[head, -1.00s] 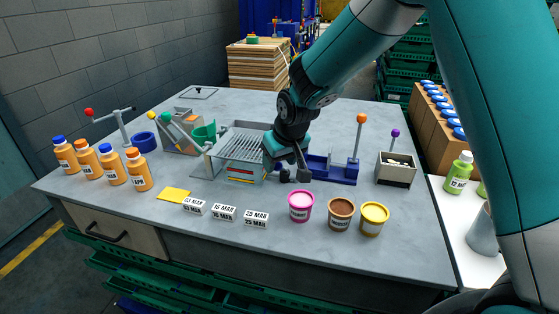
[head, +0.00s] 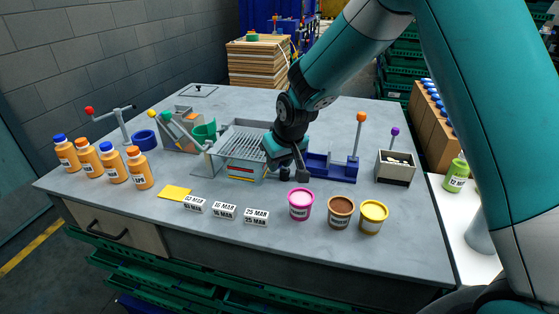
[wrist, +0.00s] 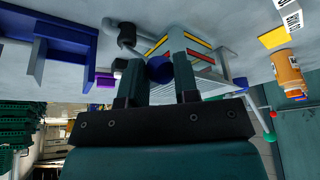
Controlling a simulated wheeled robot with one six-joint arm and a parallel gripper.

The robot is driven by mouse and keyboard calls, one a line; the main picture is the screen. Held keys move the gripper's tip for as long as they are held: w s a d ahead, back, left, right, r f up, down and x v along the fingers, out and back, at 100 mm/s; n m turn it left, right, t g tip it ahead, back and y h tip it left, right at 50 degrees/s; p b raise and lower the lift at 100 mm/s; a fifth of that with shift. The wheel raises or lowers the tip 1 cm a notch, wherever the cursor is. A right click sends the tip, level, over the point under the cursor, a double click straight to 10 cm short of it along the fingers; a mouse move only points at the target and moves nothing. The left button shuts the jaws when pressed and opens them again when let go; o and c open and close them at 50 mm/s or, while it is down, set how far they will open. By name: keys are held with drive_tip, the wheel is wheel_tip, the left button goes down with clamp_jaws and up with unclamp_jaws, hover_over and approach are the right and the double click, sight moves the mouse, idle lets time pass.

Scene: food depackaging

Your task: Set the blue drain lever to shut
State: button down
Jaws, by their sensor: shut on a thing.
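The blue round knob of the drain lever (wrist: 159,69) sits between the two fingers of my gripper (wrist: 158,76) in the wrist view, and the fingers are shut on it. A dark drain pipe elbow (wrist: 126,36) is close by, beside the grey slatted rack with red and yellow stripes (wrist: 197,47). In the head view my gripper (head: 296,172) is low at the right side of the slatted rack (head: 245,140). There the knob is hidden by my gripper, and the lever's exact angle cannot be told.
A blue fixture with an orange-knobbed post (head: 335,170) stands just right of my gripper. Pink (head: 301,204), brown (head: 340,211) and yellow (head: 373,217) cups stand in front. Several orange bottles (head: 113,163) stand at the left. The front middle of the table holds date blocks (head: 224,211).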

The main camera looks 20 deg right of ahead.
drive_tip(key=shift+w+d+r+g+p, duration=0.3)
drive_tip(key=shift+r+p, duration=0.25)
drive_tip(key=shift+p, duration=0.2)
drive_tip(key=w+d+r+g+y+p, duration=0.2)
drive_tip(key=w+d+g+y+p, duration=0.1)
drive_tip(key=w+d+p, duration=0.2)
drive_tip(key=shift+w+r+m+g+p, duration=0.25)
drive_tip(key=shift+w+m+g+p, duration=0.15)
drive_tip(key=shift+w+p, duration=0.85)
drive_tip(key=c, duration=0.9)
unclamp_jaws()
drive_tip(key=shift+w+d, duration=0.1)
drive_tip(key=shift+d, duration=0.05)
drive_tip(key=shift+o, duration=0.2)
drive_tip(key=shift+a, duration=0.2)
